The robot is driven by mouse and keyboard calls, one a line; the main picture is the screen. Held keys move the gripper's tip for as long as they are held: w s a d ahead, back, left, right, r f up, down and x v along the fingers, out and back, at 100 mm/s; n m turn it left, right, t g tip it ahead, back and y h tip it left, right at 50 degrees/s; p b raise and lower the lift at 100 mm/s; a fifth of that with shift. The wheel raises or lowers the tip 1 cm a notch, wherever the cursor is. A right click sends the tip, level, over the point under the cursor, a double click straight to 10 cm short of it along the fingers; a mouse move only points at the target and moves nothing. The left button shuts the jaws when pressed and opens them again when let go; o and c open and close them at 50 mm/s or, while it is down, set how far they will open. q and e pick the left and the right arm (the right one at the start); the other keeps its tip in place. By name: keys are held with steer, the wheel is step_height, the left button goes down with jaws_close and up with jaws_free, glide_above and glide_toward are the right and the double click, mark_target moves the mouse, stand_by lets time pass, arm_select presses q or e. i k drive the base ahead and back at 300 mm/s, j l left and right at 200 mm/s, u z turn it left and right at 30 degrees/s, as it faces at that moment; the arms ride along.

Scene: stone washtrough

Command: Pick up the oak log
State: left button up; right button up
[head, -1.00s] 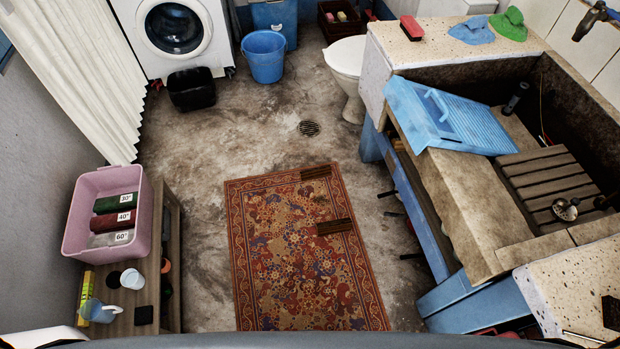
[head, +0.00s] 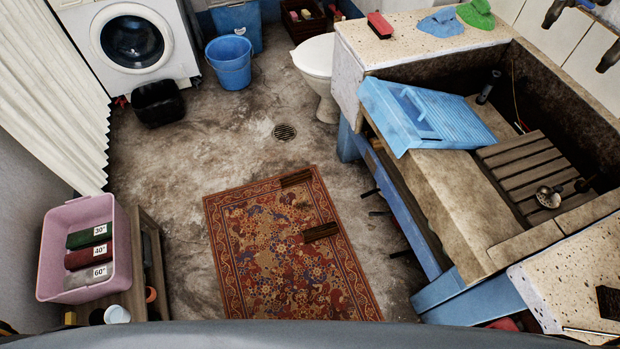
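Two short, dark brown wooden pieces lie apart on the patterned red rug (head: 270,270) in the head view. One wooden piece (head: 320,232) lies near the rug's right edge. The other wooden piece (head: 296,178) lies at the rug's far right corner. Both look like split logs, and I cannot tell which is the oak log. Nothing is touching either one. Neither of my grippers shows in the head view.
A stone trough with a blue washboard (head: 425,117) and wooden slats (head: 545,172) stands on the right. A pink bin (head: 62,232) sits on a low bench at left. A toilet (head: 315,62), blue bucket (head: 229,65) and black tub (head: 159,102) stand farther back. Floor around the drain (head: 285,132) is clear.

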mark_target(304, 176)
steer(key=i+j+z, duration=0.15)
steer(key=z, duration=0.25)
steer(key=i+j+z, duration=0.1)
steer(key=z, duration=0.35)
steer(key=j+z, duration=0.4)
steer(key=i+l, duration=0.05)
